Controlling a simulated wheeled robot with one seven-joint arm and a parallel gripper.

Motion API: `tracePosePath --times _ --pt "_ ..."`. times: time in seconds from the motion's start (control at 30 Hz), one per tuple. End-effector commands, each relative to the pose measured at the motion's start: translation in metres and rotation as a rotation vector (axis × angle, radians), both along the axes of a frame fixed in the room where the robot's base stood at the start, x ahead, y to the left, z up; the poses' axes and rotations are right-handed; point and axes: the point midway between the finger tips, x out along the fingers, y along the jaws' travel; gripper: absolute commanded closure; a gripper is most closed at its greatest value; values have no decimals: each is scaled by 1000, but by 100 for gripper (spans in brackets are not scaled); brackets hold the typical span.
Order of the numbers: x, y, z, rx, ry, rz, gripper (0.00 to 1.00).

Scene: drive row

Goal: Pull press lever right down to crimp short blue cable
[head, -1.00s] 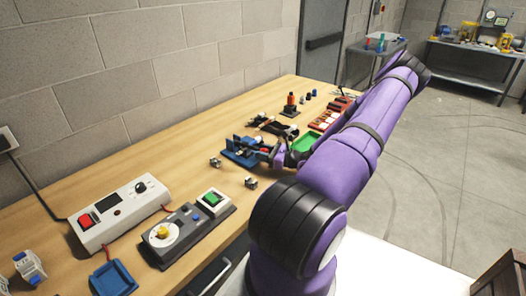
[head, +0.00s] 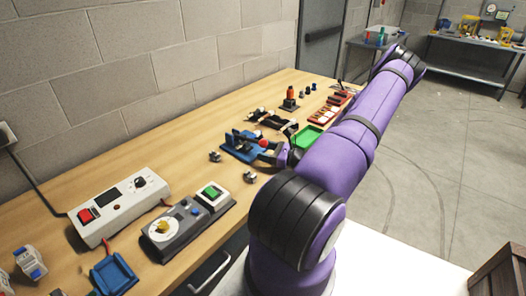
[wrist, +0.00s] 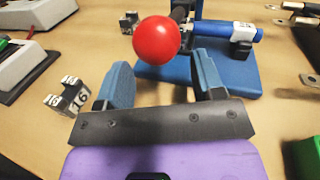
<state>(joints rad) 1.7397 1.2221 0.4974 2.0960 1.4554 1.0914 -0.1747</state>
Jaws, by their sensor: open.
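The press (head: 232,150) is blue and stands on the bench in the head view; its blue base (wrist: 262,85) shows in the wrist view. The lever's round red knob (wrist: 157,39) is just beyond my fingertips, and the knob (head: 263,143) also shows in the head view. My gripper (wrist: 163,75) is open and empty, its two blue-grey fingers apart, pointing toward the knob. The lever's shaft is largely hidden behind the knob.
Small labelled blocks (wrist: 68,97) sit to the left of the fingers. A green tray (head: 309,137) is right of the press. A control box (head: 120,207) and a dial panel (head: 188,222) stand nearer on the bench. Metal lugs (wrist: 309,80) lie at right.

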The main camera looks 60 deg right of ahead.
Motion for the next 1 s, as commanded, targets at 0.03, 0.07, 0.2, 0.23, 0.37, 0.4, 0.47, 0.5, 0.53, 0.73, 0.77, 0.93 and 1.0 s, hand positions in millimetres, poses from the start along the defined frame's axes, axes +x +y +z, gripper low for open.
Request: tracePosePath --times 0.03,0.07,0.2,0.23,0.37,0.4,0.47,0.5,0.53,0.73,0.77,0.93,1.0 --pt "-8 -2 0 -1 2 -1 38" --pt "-14 -3 0 -1 2 -1 38" --pt "-41 -8 0 0 3 -2 38" --pt "-46 -9 0 -1 3 -1 38" --pt "-68 -12 0 -1 3 -1 38" --pt "-73 -14 0 -1 4 -1 38" --pt "-80 -15 0 1 2 -1 38" --pt "-84 -15 0 1 2 0 38" --pt "-86 -15 0 1 2 1 38" --pt "-93 -16 -1 2 2 0 38" --pt "-93 -16 -1 2 2 0 38" --pt "-93 -16 -1 2 2 1 40" --pt "-92 -16 1 -9 2 8 56"
